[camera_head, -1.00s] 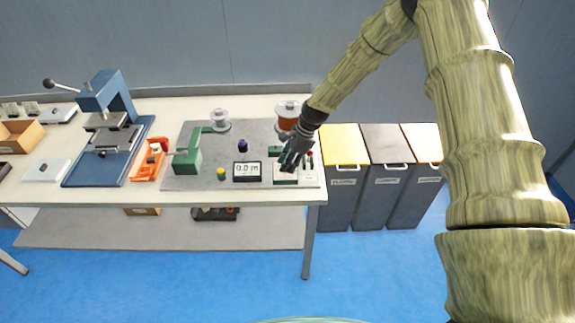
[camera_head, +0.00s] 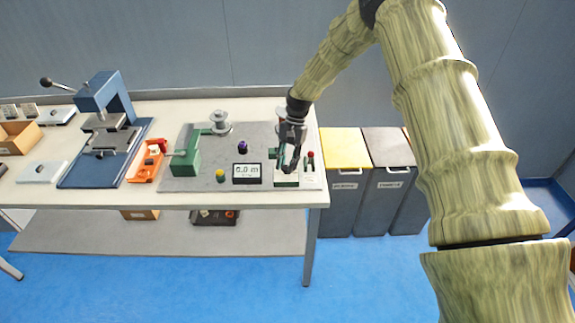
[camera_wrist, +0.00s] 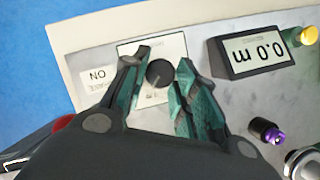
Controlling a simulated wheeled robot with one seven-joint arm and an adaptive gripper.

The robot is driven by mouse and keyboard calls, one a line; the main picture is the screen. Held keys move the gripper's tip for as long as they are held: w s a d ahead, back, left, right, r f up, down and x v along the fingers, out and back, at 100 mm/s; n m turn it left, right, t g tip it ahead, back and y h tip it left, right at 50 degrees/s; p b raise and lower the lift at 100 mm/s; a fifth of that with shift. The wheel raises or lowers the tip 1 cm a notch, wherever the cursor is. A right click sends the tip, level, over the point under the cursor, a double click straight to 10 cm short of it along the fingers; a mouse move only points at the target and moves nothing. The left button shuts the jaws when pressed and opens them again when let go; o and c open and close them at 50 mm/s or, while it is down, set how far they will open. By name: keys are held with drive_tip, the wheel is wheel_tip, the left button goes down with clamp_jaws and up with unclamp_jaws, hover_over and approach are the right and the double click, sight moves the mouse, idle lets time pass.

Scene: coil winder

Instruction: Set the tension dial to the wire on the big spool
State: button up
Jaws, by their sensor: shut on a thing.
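The tension dial (camera_wrist: 160,73) is a small dark round knob on a pale plate (camera_wrist: 178,47) in the wrist view. My gripper (camera_wrist: 163,72) has its teal fingers on either side of the dial, shut on it. In the head view my gripper (camera_head: 290,160) points down at the right end of the winder, over the pale plate, and hides the dial. The big spool is almost wholly hidden behind my gripper and wrist, so its wire cannot be read now. The dial's scale marks are too small to read.
A display (camera_head: 247,173) reads 0.0 m. A yellow button (camera_head: 220,175), a purple-topped knob (camera_head: 242,146) and a red-tipped lever (camera_head: 311,156) stand near. A silver spool (camera_head: 220,122) and green winder part (camera_head: 186,152) are left. Bins (camera_head: 345,185) stand right of the bench.

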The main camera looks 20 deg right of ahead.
drive_tip(key=shift+w+a+r+n+h, duration=0.1)
drive_tip(key=shift+n+h, duration=0.1)
drive_tip(key=shift+n, duration=0.35)
drive_tip(key=shift+w+n+h, duration=0.1)
drive_tip(key=shift+n+h, duration=0.1)
drive_tip(key=shift+n, duration=0.35)
drive_tip(key=shift+g, duration=0.3)
drive_tip(key=shift+c, duration=0.2)
drive_tip(key=o, duration=1.1)
drive_tip(key=shift+s+b, duration=0.1)
drive_tip(key=shift+b, duration=0.2)
drive_tip(key=shift+c, duration=0.2)
drive_tip(key=v, duration=1.2)
drive_tip(key=shift+a, duration=0.1)
